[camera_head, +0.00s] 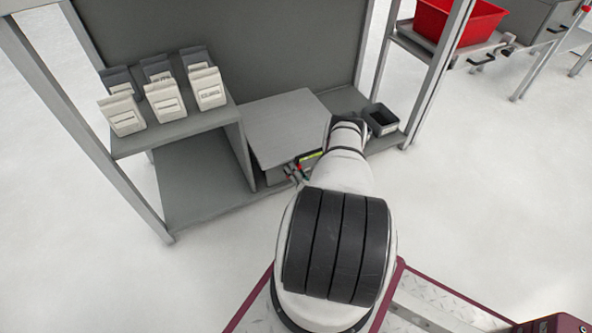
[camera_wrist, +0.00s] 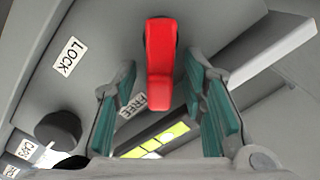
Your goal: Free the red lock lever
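The red lock lever (camera_wrist: 165,65) shows in the wrist view on a grey panel. Its upper end is at the panel and its free end points down in the picture, beside the FREE label (camera_wrist: 133,105). The LOCK label (camera_wrist: 69,57) is farther to the left. My gripper (camera_wrist: 162,85) is open, with one teal-padded finger on each side of the lever and a visible gap on both sides. Whether the lever's depth matches the fingertips is hard to tell. In the head view, my gripper (camera_head: 297,172) is mostly hidden by my arm, at the grey box's front.
A dark round knob (camera_wrist: 58,130) and a yellow-green lit strip (camera_wrist: 155,142) are near the fingers.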

